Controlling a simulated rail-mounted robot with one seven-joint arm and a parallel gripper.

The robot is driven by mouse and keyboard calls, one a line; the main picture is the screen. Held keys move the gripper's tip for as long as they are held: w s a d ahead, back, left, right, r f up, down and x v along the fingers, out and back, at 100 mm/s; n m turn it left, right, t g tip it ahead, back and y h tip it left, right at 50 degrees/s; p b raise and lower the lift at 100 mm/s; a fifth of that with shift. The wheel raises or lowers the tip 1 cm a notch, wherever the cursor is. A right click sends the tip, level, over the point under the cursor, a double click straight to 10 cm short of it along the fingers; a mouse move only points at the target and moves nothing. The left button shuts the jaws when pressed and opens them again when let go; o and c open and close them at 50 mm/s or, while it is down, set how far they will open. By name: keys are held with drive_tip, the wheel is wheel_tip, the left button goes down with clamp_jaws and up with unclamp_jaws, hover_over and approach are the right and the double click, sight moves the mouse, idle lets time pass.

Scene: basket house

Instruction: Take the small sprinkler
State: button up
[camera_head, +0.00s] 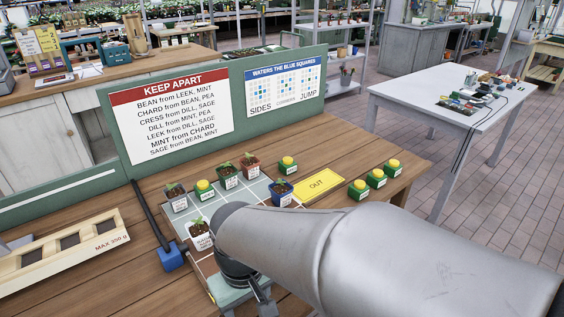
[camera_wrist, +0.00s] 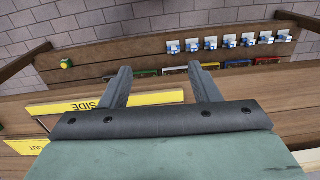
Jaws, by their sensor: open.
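Several small green blocks with yellow domed tops stand on the bench in the head view; they may be sprinklers, but I cannot tell which is the small one. One (camera_head: 288,164) is behind the tray, one (camera_head: 204,190) is among the pots, and a row of them (camera_head: 358,189) is right of the yellow OUT plate (camera_head: 318,184). A similar yellow and green piece (camera_wrist: 66,64) lies at the far left in the wrist view. My gripper (camera_wrist: 160,70) is open with nothing between its fingers. In the head view my arm hides part of the tray and bench.
Potted seedlings (camera_head: 250,164) stand on a grey gridded tray (camera_head: 262,188). Signs on a green board (camera_head: 233,134) rise behind. A wooden holder (camera_head: 60,252) is at left. Blue and white pieces (camera_wrist: 210,43) line a wooden ledge; a yellow SIDE plate (camera_wrist: 60,106) is nearer.

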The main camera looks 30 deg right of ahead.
idle(0.4)
drive_tip(key=o, duration=0.4)
drive_tip(key=shift+c, duration=0.2)
